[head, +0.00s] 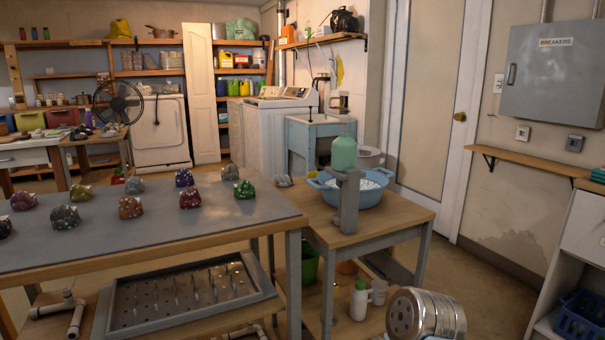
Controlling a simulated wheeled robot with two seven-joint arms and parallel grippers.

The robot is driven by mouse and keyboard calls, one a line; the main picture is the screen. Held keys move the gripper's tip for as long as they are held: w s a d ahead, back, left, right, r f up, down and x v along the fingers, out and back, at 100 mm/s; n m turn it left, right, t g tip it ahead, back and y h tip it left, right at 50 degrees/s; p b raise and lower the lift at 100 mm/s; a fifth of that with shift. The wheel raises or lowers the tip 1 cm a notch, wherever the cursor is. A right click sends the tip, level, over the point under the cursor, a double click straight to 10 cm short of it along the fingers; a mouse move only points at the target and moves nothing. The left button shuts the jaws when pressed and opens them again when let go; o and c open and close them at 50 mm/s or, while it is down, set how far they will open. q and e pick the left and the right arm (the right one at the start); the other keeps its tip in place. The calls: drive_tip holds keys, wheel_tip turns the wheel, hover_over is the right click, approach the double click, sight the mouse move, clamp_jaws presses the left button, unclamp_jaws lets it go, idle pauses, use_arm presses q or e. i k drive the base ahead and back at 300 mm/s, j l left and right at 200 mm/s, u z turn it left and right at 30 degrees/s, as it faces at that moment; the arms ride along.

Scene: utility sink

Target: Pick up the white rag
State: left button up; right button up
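I cannot make out a clearly white rag. Several small crumpled, speckled lumps lie spread over the grey-topped table at the left, in red, green and grey; I cannot tell if they are cloth. A blue basin (322,183) on the small table holds something white and speckled (366,184), which I cannot identify.
The grey-topped table (150,228) fills the left, with a perforated tray (185,295) on its lower shelf. A green bottle (343,152) stands by the basin. The utility sink (312,135) is at the back. Floor is open at the right, before the door (432,100).

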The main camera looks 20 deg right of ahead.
sight(282, 180)
drive_tip(key=i+l+u, duration=0.1)
drive_tip(key=l+u, duration=0.25)
drive_tip(key=l, duration=0.5)
drive_tip(key=l+u, duration=0.35)
drive_tip(key=l, duration=1.55)
drive_tip(key=l+u, duration=0.1)
drive_tip(key=l, duration=1)
drive_tip(key=k+l, duration=0.1)
drive_tip(key=l, duration=1)
drive_tip(key=u, duration=0.05)
